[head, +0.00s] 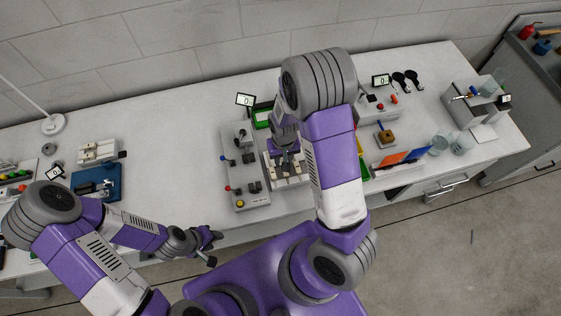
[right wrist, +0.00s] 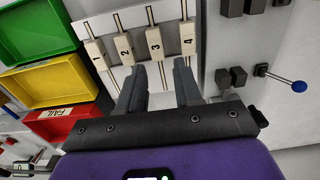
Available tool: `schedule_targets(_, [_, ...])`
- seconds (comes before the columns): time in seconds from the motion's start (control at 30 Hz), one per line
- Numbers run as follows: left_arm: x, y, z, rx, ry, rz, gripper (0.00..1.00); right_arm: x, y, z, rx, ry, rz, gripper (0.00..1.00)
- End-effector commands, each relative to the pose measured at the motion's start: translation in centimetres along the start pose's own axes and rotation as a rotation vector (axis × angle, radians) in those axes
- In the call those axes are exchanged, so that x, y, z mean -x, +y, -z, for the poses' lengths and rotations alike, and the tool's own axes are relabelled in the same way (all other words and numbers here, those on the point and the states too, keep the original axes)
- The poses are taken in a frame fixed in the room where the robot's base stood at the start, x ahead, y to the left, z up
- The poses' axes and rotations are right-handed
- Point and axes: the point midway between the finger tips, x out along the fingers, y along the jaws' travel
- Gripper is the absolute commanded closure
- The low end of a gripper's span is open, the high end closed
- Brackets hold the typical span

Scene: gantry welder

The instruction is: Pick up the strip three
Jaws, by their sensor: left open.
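Strip three (right wrist: 155,42) is a cream strip marked 3, standing in a white holder (right wrist: 110,20) with strip one (right wrist: 97,54), strip two (right wrist: 125,50) and strip four (right wrist: 188,38). My right gripper (right wrist: 160,66) is open in the right wrist view. Its fingers are apart, with strip three just beyond the gap between them and nothing seen held. In the head view my right gripper (head: 287,160) is over the holder, partly hidden by my arm. My left gripper (head: 208,244) is open and empty off the table's front edge.
Green (right wrist: 35,30), yellow (right wrist: 58,80) and red FAIL (right wrist: 70,122) bins stand left of the holder in the right wrist view. A grey machine with a blue-knobbed lever (right wrist: 298,86) stands close on the right. The white table (head: 180,130) has bare room to the left.

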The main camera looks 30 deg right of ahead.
Motion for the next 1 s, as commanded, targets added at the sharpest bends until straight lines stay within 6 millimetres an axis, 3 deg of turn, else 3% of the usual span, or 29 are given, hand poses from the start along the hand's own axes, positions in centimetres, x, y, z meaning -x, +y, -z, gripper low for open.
schedule_targets(0.4, [-0.3, -0.1, 0.0, 0.0, -0.001, 0.0, 0.57, -5.6, 0.3, 0.0, 0.0, -0.002, 0.0, 0.66])
schedule_targets(0.7, [-0.3, -0.1, 0.0, 0.0, 0.0, 0.0, 0.57, -6.1, 0.3, 0.1, 0.001, 0.001, 0.001, 0.66])
schedule_targets(0.93, [-0.3, -0.1, 0.0, 0.0, 0.0, 0.0, 0.57, -6.1, 0.3, 0.0, 0.001, 0.001, 0.001, 1.0])
schedule_targets(1.0, [-0.3, -0.1, 0.0, 0.0, 0.0, 0.0, 0.57, -6.1, 0.3, 0.0, 0.001, 0.001, 0.001, 1.0])
